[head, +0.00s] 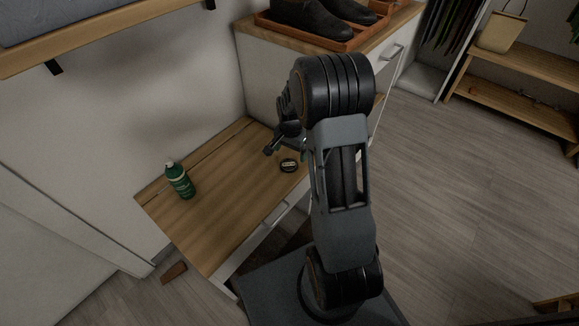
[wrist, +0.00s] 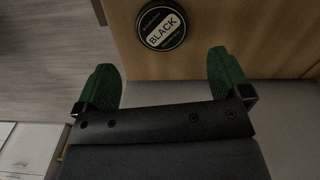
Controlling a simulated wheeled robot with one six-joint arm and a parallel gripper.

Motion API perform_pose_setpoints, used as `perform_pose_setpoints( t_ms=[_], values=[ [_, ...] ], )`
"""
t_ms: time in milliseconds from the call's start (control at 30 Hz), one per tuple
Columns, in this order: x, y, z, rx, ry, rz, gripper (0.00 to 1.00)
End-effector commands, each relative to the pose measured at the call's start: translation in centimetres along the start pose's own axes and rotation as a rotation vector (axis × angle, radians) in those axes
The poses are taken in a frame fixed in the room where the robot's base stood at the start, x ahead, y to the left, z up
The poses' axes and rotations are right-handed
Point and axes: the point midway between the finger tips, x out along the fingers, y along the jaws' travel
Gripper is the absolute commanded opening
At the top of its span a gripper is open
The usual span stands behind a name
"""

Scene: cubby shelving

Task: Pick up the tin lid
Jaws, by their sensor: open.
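The tin lid (head: 289,165) is a small round black disc with a pale label on the wooden bench top, near its right edge in the head view. In the wrist view the tin lid (wrist: 161,25) shows the word BLACK and lies beyond the fingertips, roughly between their lines. My gripper (wrist: 165,75) is open and empty, its two green-padded fingers spread wide. In the head view my gripper (head: 279,145) is beside the lid, up and to its left, partly hidden by my arm. It is apart from the lid.
A green bottle (head: 180,180) stands on the left of the wooden bench top (head: 225,205). A white cabinet (head: 255,75) behind carries a wooden tray (head: 310,32) with dark shoes. A shelf (head: 100,40) overhangs at upper left. Floor (head: 440,200) at right is clear.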

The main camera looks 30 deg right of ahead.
Motion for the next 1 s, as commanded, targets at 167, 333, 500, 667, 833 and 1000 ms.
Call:
perform_pose_setpoints(
  t_ms=[167,333,500,667,833,1000],
  values=[
    [0.7,0.0,0.1,-0.001,-0.001,0.001,0.96],
    [2.8,-0.2,0.3,-0.001,-0.001,0.001,0.96],
    [5.0,-0.3,0.5,0.000,-0.002,0.001,0.96],
    [5.4,-0.3,0.4,0.000,0.000,0.000,0.96],
    [5.3,-0.3,0.4,0.000,0.000,0.000,0.93],
    [5.3,-0.3,0.4,0.000,0.000,0.000,0.76]
  ],
)
